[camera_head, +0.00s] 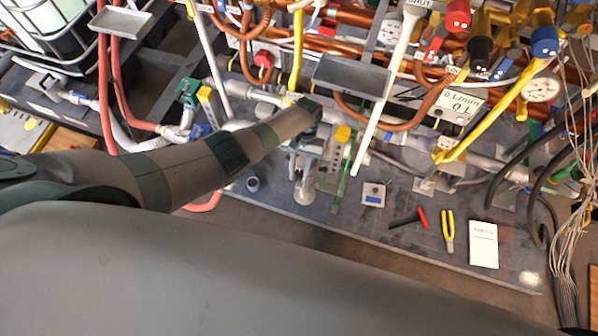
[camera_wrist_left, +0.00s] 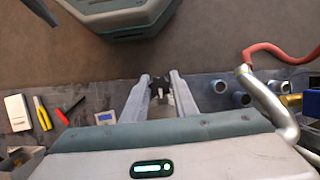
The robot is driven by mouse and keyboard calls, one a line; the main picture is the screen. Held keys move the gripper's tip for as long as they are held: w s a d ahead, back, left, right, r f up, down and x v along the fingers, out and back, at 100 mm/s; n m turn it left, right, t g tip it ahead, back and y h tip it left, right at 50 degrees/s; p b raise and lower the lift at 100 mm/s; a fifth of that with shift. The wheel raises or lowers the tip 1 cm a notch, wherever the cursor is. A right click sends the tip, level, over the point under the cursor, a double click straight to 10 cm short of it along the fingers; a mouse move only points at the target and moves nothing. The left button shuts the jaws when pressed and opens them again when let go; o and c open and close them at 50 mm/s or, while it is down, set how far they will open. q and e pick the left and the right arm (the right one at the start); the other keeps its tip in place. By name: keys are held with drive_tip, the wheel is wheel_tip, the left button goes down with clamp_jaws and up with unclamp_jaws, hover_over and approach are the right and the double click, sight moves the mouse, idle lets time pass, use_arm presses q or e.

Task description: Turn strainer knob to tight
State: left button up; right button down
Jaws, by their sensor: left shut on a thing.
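My left arm comes in from the left in the head view, and its wrist ends over the pipework at the middle of the bench. My left gripper shows clearly in the left wrist view (camera_wrist_left: 160,82), its two pale fingers standing on either side of a small dark knob (camera_wrist_left: 158,89). The gripper is shut on this knob, which I take to be the strainer knob. In the head view the knob and the fingertips are hard to make out among the grey fittings below my wrist. Its turn position and any markings cannot be read. My right gripper is not in view.
Copper and grey pipes, valves and a flow display (camera_head: 459,105) crowd the area behind and right. A black and red tool (camera_head: 409,218), yellow pliers (camera_head: 448,230) and a white booklet (camera_head: 483,244) lie at the front right. Bench space around them is clear.

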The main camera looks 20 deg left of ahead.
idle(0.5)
use_arm(q)
drive_tip(key=o, duration=1.1)
drive_tip(key=shift+c, duration=0.2)
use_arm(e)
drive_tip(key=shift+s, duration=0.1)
use_arm(q)
drive_tip(key=shift+r, duration=0.1)
drive_tip(key=shift+w+r, duration=0.2)
drive_tip(key=shift+r, duration=0.25)
drive_tip(key=p+v, duration=0.1)
drive_tip(key=v, duration=1.5)
drive_tip(key=shift+d, duration=0.2)
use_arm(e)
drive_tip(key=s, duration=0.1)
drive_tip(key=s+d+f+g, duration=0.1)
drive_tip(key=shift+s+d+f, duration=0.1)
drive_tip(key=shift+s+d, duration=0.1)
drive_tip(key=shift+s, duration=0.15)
use_arm(q)
drive_tip(key=shift+s+m, duration=0.1)
drive_tip(key=shift+m, duration=0.2)
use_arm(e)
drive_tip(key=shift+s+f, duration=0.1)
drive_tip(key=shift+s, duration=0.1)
